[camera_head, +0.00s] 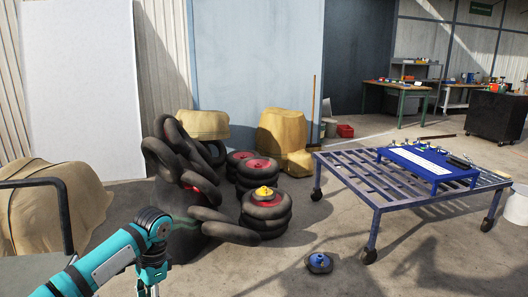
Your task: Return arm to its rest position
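My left arm (120,255) comes in from the lower left, teal and black, and bends down at its wrist. Its gripper fingertips lie below the bottom edge of the camera_head view, so their state is hidden. The arm holds nothing that I can see. My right arm and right gripper do not show in this view.
Tyres (265,212) are stacked ahead, with a yellow piece (264,192) on top. A blue round object (319,262) lies on the floor. A wheeled metal table (372,198) with a blue board (437,168) stands at right. Floor between them is clear.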

